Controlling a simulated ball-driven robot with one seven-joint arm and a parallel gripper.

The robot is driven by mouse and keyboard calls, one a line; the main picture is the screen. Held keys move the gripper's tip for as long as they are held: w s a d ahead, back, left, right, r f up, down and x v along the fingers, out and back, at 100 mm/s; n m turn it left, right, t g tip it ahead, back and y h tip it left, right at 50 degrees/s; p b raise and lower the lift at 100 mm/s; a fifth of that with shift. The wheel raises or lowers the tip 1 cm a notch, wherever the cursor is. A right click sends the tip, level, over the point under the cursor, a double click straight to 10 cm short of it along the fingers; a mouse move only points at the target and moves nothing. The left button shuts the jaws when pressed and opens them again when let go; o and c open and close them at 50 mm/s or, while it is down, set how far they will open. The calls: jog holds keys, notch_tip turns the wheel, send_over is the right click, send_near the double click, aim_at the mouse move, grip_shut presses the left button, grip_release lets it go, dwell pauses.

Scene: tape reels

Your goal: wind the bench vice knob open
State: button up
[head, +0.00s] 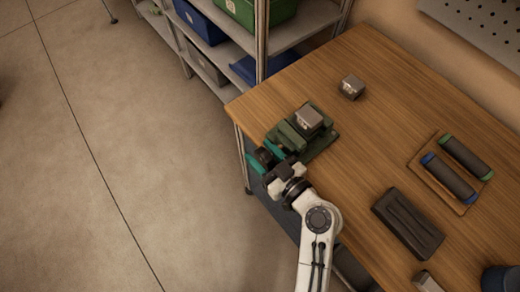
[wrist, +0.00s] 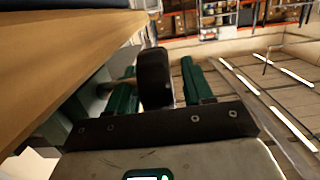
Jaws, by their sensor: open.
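The green bench vice (head: 318,141) stands at the near left corner of the wooden bench, with a grey metal block (head: 309,118) at its top. Its dark round knob (head: 266,155) sticks out over the bench's edge. In the wrist view the black knob (wrist: 154,78) stands between the two teal fingers, with its shaft running left to the vice. My gripper (wrist: 160,90) is open, one finger on each side of the knob. Some space shows at the right finger; contact on the left cannot be told. In the head view my gripper (head: 262,157) is at the knob, partly hiding it.
A second grey block (head: 351,87) lies behind the vice. A tray (head: 465,205) with two dark rolls and a dark case (head: 407,223) lie to the right. A shelf (head: 305,22) with bins stands behind the bench. The floor at left is clear.

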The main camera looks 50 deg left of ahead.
jog(key=d+r+b, duration=0.1)
jog(key=d+b, duration=0.1)
jog(key=d, duration=0.7)
jog(key=shift+s+d+r, duration=0.15)
jog(key=shift+s+d, duration=0.2)
jog(key=shift+s, duration=0.05)
